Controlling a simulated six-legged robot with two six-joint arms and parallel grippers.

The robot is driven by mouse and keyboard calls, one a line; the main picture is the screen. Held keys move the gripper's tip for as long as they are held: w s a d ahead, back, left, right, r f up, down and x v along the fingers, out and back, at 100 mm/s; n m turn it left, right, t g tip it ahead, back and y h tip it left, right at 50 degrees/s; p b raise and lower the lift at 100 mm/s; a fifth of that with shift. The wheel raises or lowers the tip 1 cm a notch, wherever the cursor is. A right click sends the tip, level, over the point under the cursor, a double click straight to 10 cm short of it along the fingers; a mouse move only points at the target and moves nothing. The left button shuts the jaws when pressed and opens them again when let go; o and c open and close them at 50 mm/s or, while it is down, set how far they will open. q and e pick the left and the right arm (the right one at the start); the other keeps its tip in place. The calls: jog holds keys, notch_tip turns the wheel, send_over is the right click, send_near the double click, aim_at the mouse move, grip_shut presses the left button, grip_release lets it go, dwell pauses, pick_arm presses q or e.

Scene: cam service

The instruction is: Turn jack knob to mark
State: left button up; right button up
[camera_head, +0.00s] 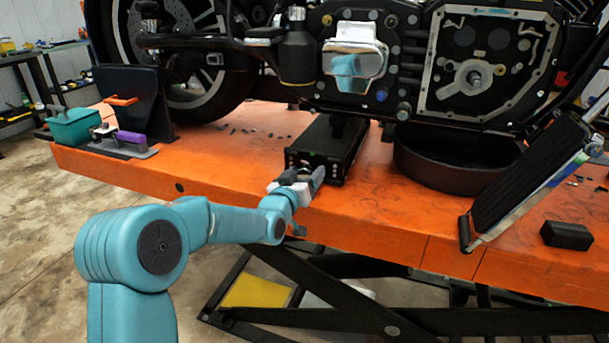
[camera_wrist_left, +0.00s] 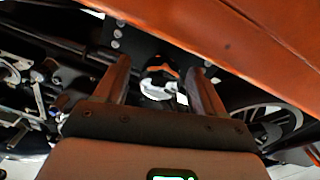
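The jack (camera_head: 333,143) is a black box on the orange lift table, under the motorcycle's engine. My left gripper (camera_head: 309,180) is at its front face and covers part of it, so the knob does not show clearly in the head view. In the left wrist view, a dark round part with an orange patch, apparently the knob (camera_wrist_left: 161,74), sits between the two fingers of the left gripper (camera_wrist_left: 160,68). The fingers are apart, with a gap visible on each side of it. I cannot make out the mark. My right gripper is in neither view.
A dark round pan (camera_head: 450,165) stands right of the jack. A black ribbed panel (camera_head: 530,170) leans farther right, near a small black block (camera_head: 566,235). A teal bin (camera_head: 73,127) is at left.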

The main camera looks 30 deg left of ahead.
pick_arm(q)
jog(key=c, duration=1)
jog(key=m+b, duration=0.2)
jog(key=b, duration=0.1)
jog(key=shift+f+m, duration=0.15)
jog(key=shift+m, duration=0.25)
jog(key=m+b, duration=0.1)
jog(key=m, duration=0.1)
jog(key=shift+m, duration=0.3)
jog(key=shift+m+b, duration=0.6)
jog(key=shift+m, duration=0.3)
jog(key=m, duration=0.2)
jog(key=shift+r+m, duration=0.2)
jog(key=shift+m, duration=0.1)
jog(key=m, duration=0.4)
jog(key=shift+m, duration=0.4)
